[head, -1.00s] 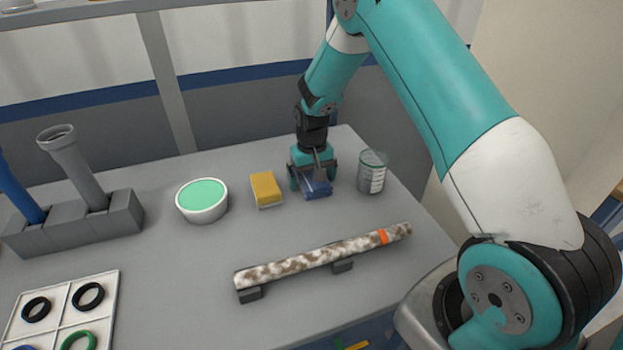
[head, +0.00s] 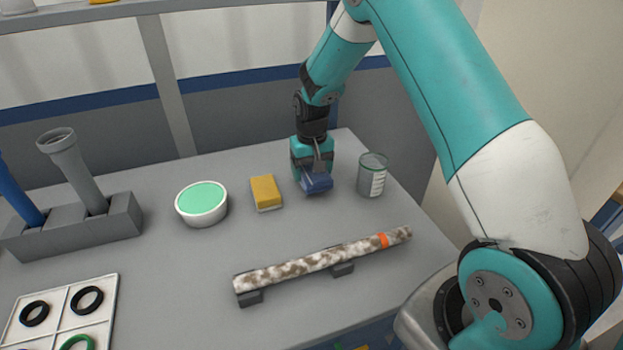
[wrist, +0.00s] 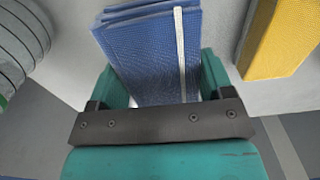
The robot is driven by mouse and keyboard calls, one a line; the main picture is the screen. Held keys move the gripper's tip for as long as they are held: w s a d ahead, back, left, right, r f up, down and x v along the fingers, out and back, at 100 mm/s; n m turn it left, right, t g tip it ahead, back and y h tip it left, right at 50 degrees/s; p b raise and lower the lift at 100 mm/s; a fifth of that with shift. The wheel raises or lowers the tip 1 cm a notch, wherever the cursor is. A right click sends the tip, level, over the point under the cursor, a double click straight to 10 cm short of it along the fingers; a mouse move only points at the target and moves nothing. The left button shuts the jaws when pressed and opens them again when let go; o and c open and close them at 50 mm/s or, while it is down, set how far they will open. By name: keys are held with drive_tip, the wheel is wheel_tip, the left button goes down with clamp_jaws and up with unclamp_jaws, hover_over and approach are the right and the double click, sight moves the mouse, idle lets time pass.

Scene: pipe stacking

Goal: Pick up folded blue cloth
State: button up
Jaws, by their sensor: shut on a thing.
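The folded blue cloth (head: 317,183) is between the fingers of my gripper (head: 313,175) at the back right of the table. In the wrist view the cloth (wrist: 150,55) shows its stacked folds and a pale stripe along one side. My gripper (wrist: 158,90) is shut on it, with a teal finger on each side. From the head view I cannot tell clearly whether the cloth's underside is clear of the table.
A yellow sponge (head: 266,192) lies left of the cloth and a glass jar (head: 371,176) stands right of it. A white tub with green contents (head: 202,203) is further left. A mottled pipe (head: 320,262) rests on supports in front. Grey table (head: 190,265) is bare between them.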

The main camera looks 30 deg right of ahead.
wheel_tip(320, 180, up, 17)
drive_tip(key=shift+f+b, duration=0.15)
drive_tip(key=shift+b, duration=0.15)
drive_tip(key=shift+o, duration=0.5)
